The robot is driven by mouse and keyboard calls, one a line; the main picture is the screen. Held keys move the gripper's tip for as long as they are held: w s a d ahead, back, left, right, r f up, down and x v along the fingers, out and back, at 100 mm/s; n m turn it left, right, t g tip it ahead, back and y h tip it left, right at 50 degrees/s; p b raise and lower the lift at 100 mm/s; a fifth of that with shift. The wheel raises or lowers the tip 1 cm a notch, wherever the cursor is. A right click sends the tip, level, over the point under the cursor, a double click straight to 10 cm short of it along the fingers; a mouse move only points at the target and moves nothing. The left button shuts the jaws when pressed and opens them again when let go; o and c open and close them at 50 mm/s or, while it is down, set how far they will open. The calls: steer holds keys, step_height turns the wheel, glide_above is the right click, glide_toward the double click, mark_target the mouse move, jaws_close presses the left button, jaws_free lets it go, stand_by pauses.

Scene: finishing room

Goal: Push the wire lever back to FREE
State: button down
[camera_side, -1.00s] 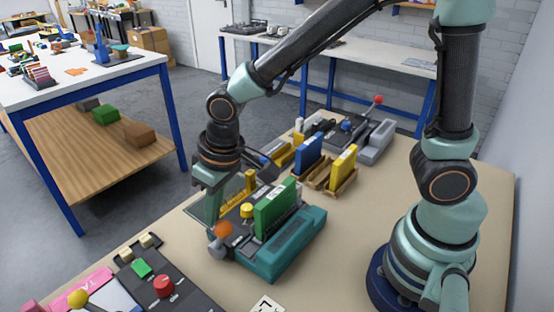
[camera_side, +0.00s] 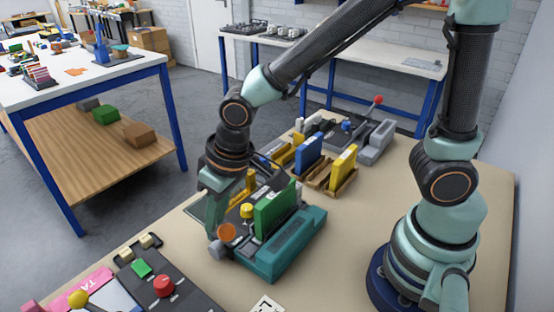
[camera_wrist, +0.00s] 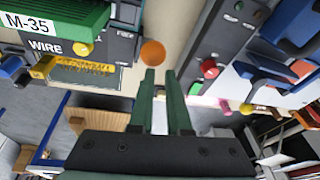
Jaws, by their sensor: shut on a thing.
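The wire lever shows as an orange ball knob (camera_side: 226,232) at the near left end of a teal machine (camera_side: 285,245). The knob also shows in the wrist view (camera_wrist: 152,53), right of the machine's WIRE label (camera_wrist: 45,47). My gripper (camera_side: 212,230) points down at the knob's left side in the side view. In the wrist view my gripper's two green fingers (camera_wrist: 160,73) end right at the knob, with a narrow gap between them. They are shut on the lever; the exact contact is hard to see. The FREE mark is not readable.
A green block marked M-35 (camera_side: 275,210) stands in the machine, beside a yellow knob (camera_side: 246,210). A dark control box with a red button (camera_side: 164,285) lies at the near left. Blue (camera_side: 308,155) and yellow (camera_side: 343,167) blocks stand behind.

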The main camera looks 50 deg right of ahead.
steer(key=shift+s+d+f+g, duration=0.2)
steer(key=shift+s+f, duration=0.15)
steer(key=shift+s, duration=0.1)
steer(key=shift+s+d+f+g, duration=0.2)
steer(key=shift+s+f, duration=0.1)
steer(key=shift+s, duration=0.1)
steer(key=w+a+r, duration=0.2)
steer(key=w+r, duration=0.2)
steer(key=w, duration=0.1)
steer(key=s+d+r, duration=0.1)
steer(key=s+r, duration=0.4)
steer(key=s, duration=0.3)
steer(key=shift+s+r+t, duration=0.15)
steer(key=shift+s+t, duration=0.05)
steer(key=shift+t, duration=0.1)
